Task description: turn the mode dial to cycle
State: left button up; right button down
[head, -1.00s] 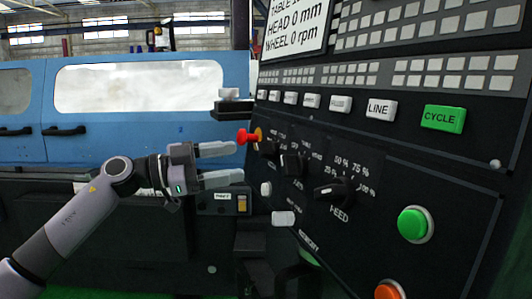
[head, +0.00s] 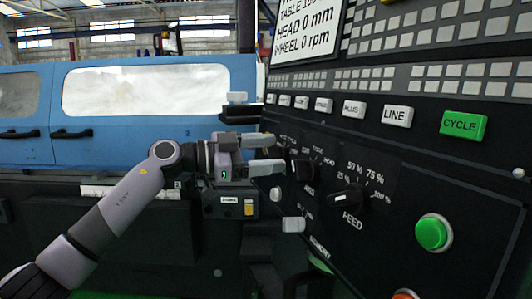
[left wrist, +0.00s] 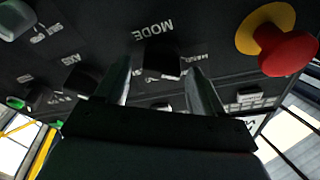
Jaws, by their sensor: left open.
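The mode dial (left wrist: 161,60) is a black knob under the MODE lettering in the left wrist view, where the panel appears upside down. My left gripper (left wrist: 158,78) is open, with one finger on each side of the dial in that view. I cannot tell whether the fingers touch it. In the head view my left gripper (head: 281,154) reaches the panel from the left, and its fingers mostly hide the mode dial. The dial's setting cannot be read. My right gripper is not in view.
A red emergency stop (left wrist: 288,53) with a yellow collar sits beside the mode dial. The AXIS dial (head: 303,168) and FEED dial (head: 347,196) lie to its right in the head view. A green CYCLE button (head: 463,125) and a round green button (head: 433,233) are farther right.

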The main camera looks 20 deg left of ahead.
pick_arm(q)
jog(key=c, duration=1)
jog(key=shift+c, duration=0.2)
